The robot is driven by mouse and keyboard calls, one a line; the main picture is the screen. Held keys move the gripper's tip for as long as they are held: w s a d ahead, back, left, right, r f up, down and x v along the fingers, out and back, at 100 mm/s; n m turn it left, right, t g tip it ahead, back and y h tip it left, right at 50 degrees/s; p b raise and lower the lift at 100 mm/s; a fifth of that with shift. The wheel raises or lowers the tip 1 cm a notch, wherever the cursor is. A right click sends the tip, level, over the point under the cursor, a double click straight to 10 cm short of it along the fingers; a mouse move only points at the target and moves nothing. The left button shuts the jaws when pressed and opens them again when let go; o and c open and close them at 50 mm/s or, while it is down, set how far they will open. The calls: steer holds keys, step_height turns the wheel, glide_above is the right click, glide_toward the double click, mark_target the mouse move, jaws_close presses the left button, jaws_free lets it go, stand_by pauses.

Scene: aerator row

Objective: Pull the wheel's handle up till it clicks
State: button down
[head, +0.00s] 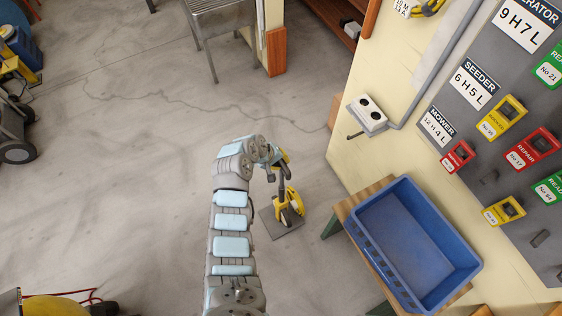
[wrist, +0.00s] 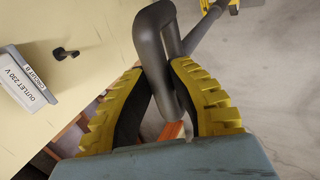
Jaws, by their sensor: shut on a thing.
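The yellow measuring wheel (head: 287,209) stands on a dark grey plate (head: 283,230) on the floor in the head view. Its grey looped handle (wrist: 149,47) fills the middle of the wrist view, with a grey shaft (wrist: 208,28) running to the upper right. My gripper (wrist: 160,78) has its yellow and black fingers shut on the handle, one finger on each side of the loop. In the head view my gripper (head: 281,157) is partly hidden by my arm, at the top of the wheel.
A blue bin (head: 400,245) on a wooden stand is close on the right. A white outlet box (head: 367,113) is on the cream wall, and it also shows in the wrist view (wrist: 28,85).

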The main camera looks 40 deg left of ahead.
steer(key=shift+r+p, duration=1.4)
steer(key=shift+r, duration=0.4)
steer(key=c, duration=0.9)
jaws_free()
steer(key=shift+w+f, duration=0.1)
steer(key=p+v, duration=0.7)
steer(key=v, duration=0.2)
steer(key=shift+p, duration=0.3)
